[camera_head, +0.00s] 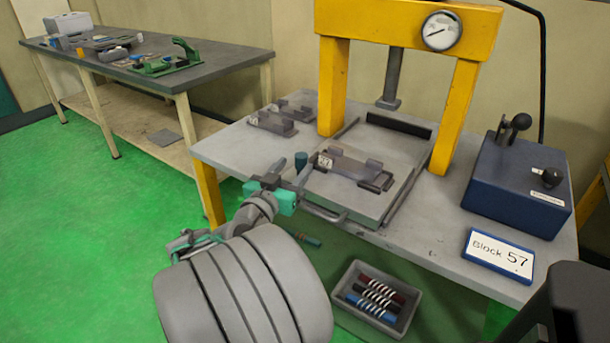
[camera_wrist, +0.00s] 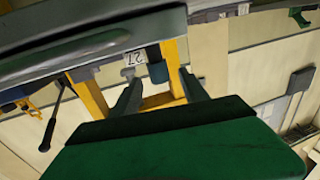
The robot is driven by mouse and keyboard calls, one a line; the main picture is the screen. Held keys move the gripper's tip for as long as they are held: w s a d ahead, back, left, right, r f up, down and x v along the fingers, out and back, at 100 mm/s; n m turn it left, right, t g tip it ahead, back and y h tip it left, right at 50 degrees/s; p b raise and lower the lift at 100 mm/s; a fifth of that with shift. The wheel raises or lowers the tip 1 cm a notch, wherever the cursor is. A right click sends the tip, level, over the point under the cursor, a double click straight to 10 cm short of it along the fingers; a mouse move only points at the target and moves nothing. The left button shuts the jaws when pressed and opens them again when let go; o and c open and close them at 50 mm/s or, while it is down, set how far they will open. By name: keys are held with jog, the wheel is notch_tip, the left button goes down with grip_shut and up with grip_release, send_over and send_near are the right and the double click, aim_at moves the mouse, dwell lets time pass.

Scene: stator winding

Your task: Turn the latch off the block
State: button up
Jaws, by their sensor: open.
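A grey block (camera_head: 350,165) with a small number label lies on the grey sliding plate (camera_head: 372,205) under the press. A dark teal knob (camera_head: 301,161) stands at the block's left end; it may be part of the latch, whose shape I cannot make out. My gripper (camera_head: 291,172) is at the plate's left front edge, open, its fingers pointing toward the knob. In the wrist view, my gripper (camera_wrist: 160,84) has its two fingers apart. The knob (camera_wrist: 158,72) shows between the tips, beside the label (camera_wrist: 134,57). I cannot tell whether the fingers touch it.
The yellow press frame (camera_head: 333,85) rises behind the block. A blue lever box (camera_head: 515,190) and a "Block 57" sign (camera_head: 498,256) stand at right. Two grey fixtures (camera_head: 272,122) lie at the table's back left. A bin of coloured coils (camera_head: 375,300) sits low in front.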

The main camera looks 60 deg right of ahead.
aim_at(304, 154)
jog(key=d, duration=0.5)
jog(key=d+p, duration=0.1)
jog(key=d, duration=0.1)
jog(key=shift+w+d+r, duration=0.1)
jog(key=shift+d+r, duration=0.15)
jog(key=shift+d, duration=0.15)
grip_shut()
dwell(0.9)
